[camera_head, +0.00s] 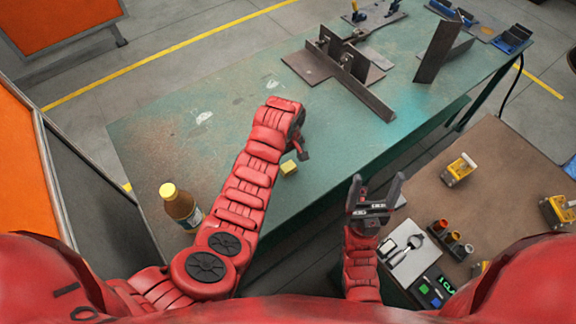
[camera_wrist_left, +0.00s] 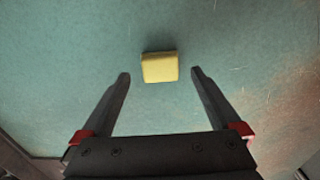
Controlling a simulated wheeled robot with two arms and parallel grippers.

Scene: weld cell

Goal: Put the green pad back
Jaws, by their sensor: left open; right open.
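I see small green pieces (camera_head: 425,289) on a dark board marked in green at the front of the brown table; I cannot tell whether one is the green pad. A small yellow block (camera_head: 288,167) lies on the green workbench (camera_head: 215,125). My left gripper (camera_head: 303,152) is above the bench close to this block. In the left wrist view the block (camera_wrist_left: 160,67) lies just beyond and between the open fingertips, with nothing held. My right gripper (camera_head: 377,182) is open and empty, pointing up the picture by the brown table's left edge.
A brown bottle with a yellow cap (camera_head: 180,204) stands on the bench left of my left arm. Steel plates (camera_head: 345,75) and an upright plate (camera_head: 437,52) are farther back. The brown table (camera_head: 490,165) holds yellow items (camera_head: 458,169), several small cups (camera_head: 453,238) and a light tray (camera_head: 405,250).

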